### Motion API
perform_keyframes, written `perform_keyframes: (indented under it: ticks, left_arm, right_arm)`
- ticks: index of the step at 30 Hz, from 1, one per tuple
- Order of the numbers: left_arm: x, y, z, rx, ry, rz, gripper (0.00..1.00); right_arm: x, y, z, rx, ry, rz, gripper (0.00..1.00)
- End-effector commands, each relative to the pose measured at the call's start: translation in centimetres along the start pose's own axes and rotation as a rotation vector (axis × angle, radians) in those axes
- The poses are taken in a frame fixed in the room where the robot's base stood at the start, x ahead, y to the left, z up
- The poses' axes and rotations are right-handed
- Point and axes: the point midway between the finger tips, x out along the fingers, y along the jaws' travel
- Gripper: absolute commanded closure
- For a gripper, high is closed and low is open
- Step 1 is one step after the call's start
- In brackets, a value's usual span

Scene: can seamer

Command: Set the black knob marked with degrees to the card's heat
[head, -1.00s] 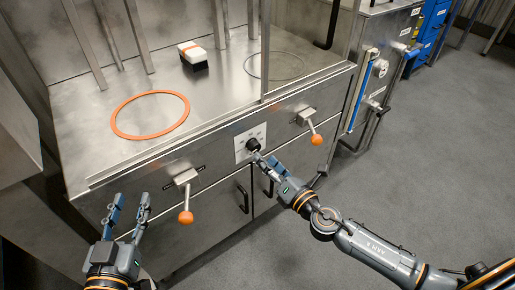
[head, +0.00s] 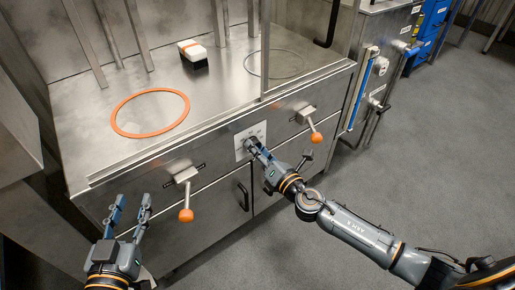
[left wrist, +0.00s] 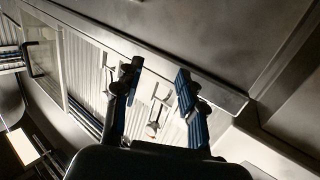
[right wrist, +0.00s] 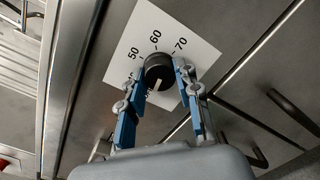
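The black knob (right wrist: 158,73) is round with a pale pointer line, on a white plate (right wrist: 192,42) showing 50, 60 and 70. In the right wrist view the pointer line runs toward the lower side of the knob, away from those numbers. My right gripper (right wrist: 160,70) has one fingertip on each side of the knob, very close to it; whether both fingers press on it I cannot tell. In the head view my right gripper (head: 251,147) hides the knob. My left gripper (head: 131,202) is open and empty before the cabinet's left front. No readable card shows.
Two orange-tipped levers, left (head: 186,214) and right (head: 316,137), stick out of the cabinet front on either side of the plate. An orange ring (head: 150,132) and a white-and-black block (head: 193,53) are on the steel top. The floor at right is clear.

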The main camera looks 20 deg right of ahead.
Motion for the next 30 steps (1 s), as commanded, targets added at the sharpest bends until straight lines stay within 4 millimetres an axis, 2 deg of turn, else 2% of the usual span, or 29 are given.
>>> perform_keyframes:
  ticks: [8, 17, 25, 30]
  left_arm:
    - [0.0, 0.0, 0.0, 0.0, -0.003, 0.0, 0.6]
    - [-0.1, -0.1, 0.6, 0.0, -0.043, -0.002, 0.6]
    - [-1.1, -0.7, 3.9, 0.003, -0.223, -0.014, 0.6]
    - [-2.5, -1.0, 6.5, 0.003, -0.382, -0.023, 0.6]
  right_arm:
    - [0.0, 0.0, 0.0, 0.029, 0.0, -0.002, 0.99]
    - [0.0, 0.1, 0.1, 0.199, 0.007, -0.008, 0.99]
    - [0.0, 0.2, 0.2, 0.441, 0.016, -0.017, 0.99]
    - [0.0, 0.2, 0.3, 0.584, 0.021, -0.022, 0.99]
